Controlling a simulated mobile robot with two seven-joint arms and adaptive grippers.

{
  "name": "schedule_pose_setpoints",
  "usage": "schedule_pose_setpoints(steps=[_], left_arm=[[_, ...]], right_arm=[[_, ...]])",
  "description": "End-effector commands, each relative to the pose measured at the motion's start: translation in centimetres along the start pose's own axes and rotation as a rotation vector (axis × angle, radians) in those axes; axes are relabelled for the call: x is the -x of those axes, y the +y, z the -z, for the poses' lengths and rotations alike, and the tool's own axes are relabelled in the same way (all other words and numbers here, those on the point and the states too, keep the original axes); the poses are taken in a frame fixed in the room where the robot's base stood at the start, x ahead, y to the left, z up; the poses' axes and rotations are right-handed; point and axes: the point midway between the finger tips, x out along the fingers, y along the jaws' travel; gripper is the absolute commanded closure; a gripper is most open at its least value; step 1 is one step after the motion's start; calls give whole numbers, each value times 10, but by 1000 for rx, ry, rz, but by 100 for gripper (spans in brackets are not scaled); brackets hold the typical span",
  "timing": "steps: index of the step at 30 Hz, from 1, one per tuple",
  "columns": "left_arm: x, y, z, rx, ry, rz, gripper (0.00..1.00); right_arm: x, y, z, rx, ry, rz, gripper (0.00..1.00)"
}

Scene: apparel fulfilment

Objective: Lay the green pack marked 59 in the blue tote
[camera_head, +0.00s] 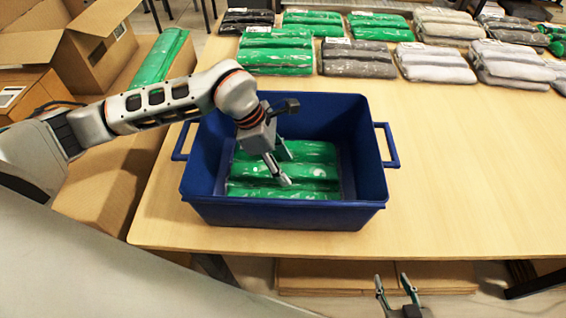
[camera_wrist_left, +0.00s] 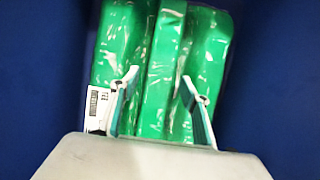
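A green plastic-wrapped pack (camera_head: 300,170) lies flat on the floor of the blue tote (camera_head: 290,215). In the left wrist view the pack (camera_wrist_left: 206,55) has a white barcode label at its lower left; I cannot read 59 on it. My left gripper (camera_head: 285,166) reaches down into the tote over the pack. In the left wrist view its two fingertips (camera_wrist_left: 161,76) are spread apart over the pack, with the middle fold between them and no visible pinch. My right gripper (camera_head: 392,282) is open and empty, low in front of the table.
More green packs (camera_head: 275,61) and grey packs (camera_head: 434,68) lie in rows along the back of the table. The table (camera_head: 470,170) is clear right of the tote. Cardboard boxes (camera_head: 85,45) stand at the left, one with another green pack (camera_head: 158,60).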

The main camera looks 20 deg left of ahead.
Motion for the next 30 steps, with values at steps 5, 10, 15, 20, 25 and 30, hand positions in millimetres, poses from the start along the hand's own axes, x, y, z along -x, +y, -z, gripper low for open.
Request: schedule_pose_setpoints(steps=[5, 10, 15, 20, 25, 30], left_arm=[[0, 0, 0, 0, 0, 0, 52], [2, 0, -1, 0, 0, -1, 52], [18, 1, -6, 0, -2, -4, 52], [48, 2, -5, -1, -1, -6, 52], [85, 1, -5, -1, 0, -6, 52], [113, 1, -5, 0, 0, -4, 52]], right_arm=[[0, 0, 0, 0, 0, 0, 60], [0, 0, 1, 0, 1, 0, 60], [4, 2, 9, 2, 5, -2, 60], [3, 2, 8, 1, 6, -1, 60], [3, 1, 7, 1, 5, -1, 60], [3, 1, 6, 1, 4, -1, 60]])
